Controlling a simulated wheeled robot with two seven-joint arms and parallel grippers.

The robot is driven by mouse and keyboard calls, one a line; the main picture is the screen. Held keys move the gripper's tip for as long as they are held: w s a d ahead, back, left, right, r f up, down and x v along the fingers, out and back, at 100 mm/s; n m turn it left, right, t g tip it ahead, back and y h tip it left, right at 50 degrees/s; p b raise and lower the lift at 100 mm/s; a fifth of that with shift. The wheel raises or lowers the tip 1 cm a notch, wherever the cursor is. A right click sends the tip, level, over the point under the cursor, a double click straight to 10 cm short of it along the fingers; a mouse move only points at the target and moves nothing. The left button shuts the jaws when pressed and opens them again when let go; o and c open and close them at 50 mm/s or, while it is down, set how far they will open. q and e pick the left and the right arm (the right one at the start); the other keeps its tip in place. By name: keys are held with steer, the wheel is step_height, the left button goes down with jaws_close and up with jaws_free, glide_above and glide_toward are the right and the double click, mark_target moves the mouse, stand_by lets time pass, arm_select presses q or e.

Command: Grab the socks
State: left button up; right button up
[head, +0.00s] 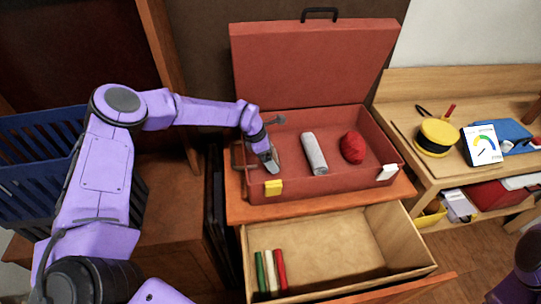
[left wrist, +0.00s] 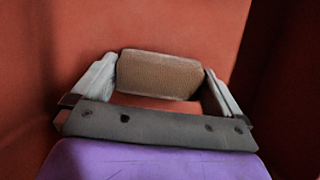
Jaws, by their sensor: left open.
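An open red suitcase (head: 315,48) stands on a wooden cabinet with its lid up. My left gripper (head: 270,160) reaches down into its left part. In the left wrist view, my left gripper (left wrist: 160,78) is open, with its fingers on either side of a brown, textured, rounded block-like thing (left wrist: 158,76). I cannot tell whether the fingers touch it. In the head view the arm largely hides that spot. A light grey rolled bundle (head: 314,154) lies in the middle of the case, and a red rounded bundle (head: 352,148) lies right of it. I cannot tell which are socks. My right gripper is not in view.
An open drawer (head: 395,235) below the case holds green, white and red books (head: 270,272). A blue basket (head: 40,135) stands left. A wooden desk (head: 405,85) at right carries a yellow-black spool (head: 436,137) and a white card (head: 482,146). The suitcase walls surround my left gripper.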

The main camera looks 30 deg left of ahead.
arm_select(q)
steer(key=shift+w+f, duration=0.1)
steer(key=shift+f, duration=0.1)
steer(key=c, duration=0.7)
steer(key=shift+o, duration=0.2)
